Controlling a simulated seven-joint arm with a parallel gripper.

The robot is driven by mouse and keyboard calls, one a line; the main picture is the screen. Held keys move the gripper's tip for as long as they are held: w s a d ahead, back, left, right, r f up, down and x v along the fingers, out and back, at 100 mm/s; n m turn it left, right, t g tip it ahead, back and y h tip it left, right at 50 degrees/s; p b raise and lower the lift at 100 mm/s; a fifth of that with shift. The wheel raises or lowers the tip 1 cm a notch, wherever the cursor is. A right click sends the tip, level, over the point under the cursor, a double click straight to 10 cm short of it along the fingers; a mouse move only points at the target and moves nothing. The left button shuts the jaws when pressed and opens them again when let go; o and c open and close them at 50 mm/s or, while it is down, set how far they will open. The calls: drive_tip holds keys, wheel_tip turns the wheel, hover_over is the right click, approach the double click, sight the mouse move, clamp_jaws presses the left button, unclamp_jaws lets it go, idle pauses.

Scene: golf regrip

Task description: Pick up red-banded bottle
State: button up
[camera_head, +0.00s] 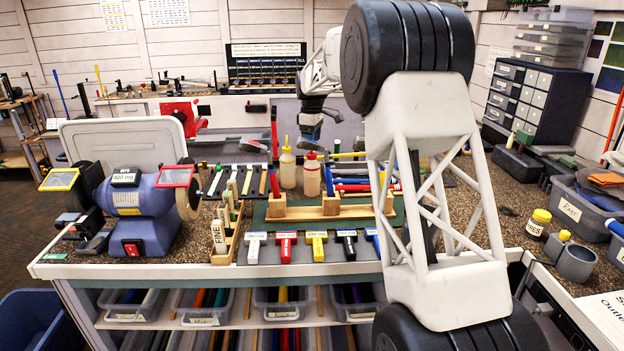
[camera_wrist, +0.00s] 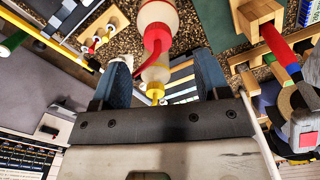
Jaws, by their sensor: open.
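The red-banded bottle (camera_head: 311,177) stands upright on the bench, pale-bodied with a red collar and nozzle. A similar bottle with a yellow collar (camera_head: 288,169) stands close to its left. My gripper (camera_head: 311,136) is above and just behind the bottles in the head view. In the wrist view my gripper (camera_wrist: 160,75) is open, with a finger on each side of the picture's middle. The red-banded bottle (camera_wrist: 155,13) shows at the top there, its red nozzle slanting down. The yellow-collared bottle (camera_wrist: 155,72) appears between the fingers. Neither bottle is held.
A wooden clamp block (camera_head: 331,205) and a green mat (camera_head: 261,218) lie in front of the bottles. A bench grinder (camera_head: 140,207) stands left. Tools and rods crowd the right side; little bench surface is free.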

sight(312, 154)
drive_tip(key=shift+f, duration=0.65)
drive_tip(key=shift+f, duration=0.15)
drive_tip(key=shift+w+d+f, duration=0.1)
drive_tip(key=shift+w+f, duration=0.05)
drive_tip(key=shift+f, duration=2.35)
clamp_jaws()
